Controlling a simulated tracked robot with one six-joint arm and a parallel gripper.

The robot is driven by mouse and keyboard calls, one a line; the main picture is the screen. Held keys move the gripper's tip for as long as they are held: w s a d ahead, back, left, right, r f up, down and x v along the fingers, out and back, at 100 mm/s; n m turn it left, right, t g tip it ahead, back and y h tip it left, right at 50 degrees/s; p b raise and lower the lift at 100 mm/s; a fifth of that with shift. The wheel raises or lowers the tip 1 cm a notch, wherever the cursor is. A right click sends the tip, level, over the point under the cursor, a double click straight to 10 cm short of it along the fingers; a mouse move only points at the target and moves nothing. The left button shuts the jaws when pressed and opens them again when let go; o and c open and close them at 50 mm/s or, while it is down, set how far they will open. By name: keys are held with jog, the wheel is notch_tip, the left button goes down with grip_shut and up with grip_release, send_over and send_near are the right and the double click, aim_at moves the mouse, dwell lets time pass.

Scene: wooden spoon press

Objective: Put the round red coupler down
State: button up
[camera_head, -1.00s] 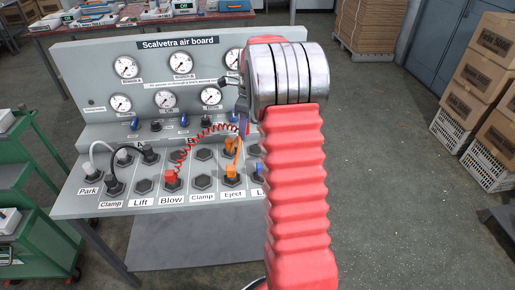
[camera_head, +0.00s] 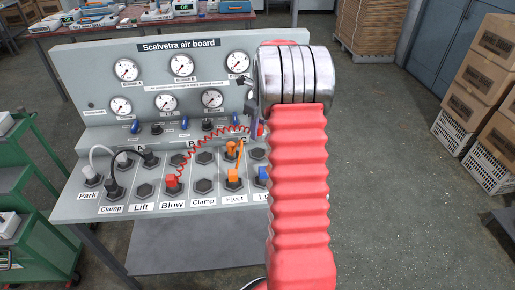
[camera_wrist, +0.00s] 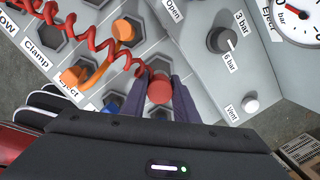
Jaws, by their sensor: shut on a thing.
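The round red coupler (camera_wrist: 159,88) is between the two dark purple fingers of my gripper (camera_wrist: 159,97) in the wrist view. My gripper is shut on it, apparently above the sloping board. In the head view my gripper (camera_head: 256,126) shows only partly at the left of my arm, and the coupler is mostly hidden there. The grey air board (camera_head: 95,208) carries several black hexagonal sockets.
An orange hose joins two orange plugs (camera_head: 233,174) near Eject. A blue plug (camera_head: 262,173) sits right of them. White and black hoses (camera_head: 110,165) are at the left. A free hexagonal socket (camera_head: 204,185) is above Clamp. Gauges (camera_head: 183,65) line the upright panel.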

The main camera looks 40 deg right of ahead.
aim_at(258, 137)
jog(key=shift+f, duration=1.9)
jog(key=shift+f, duration=1.85)
jog(key=shift+f, duration=0.1)
jog(key=o, duration=1.1)
jog(key=r, duration=0.3)
jog(key=s+r, duration=0.1)
jog(key=r, duration=0.7)
jog(key=shift+s+d+r, duration=0.15)
jog(key=shift+r, duration=0.45)
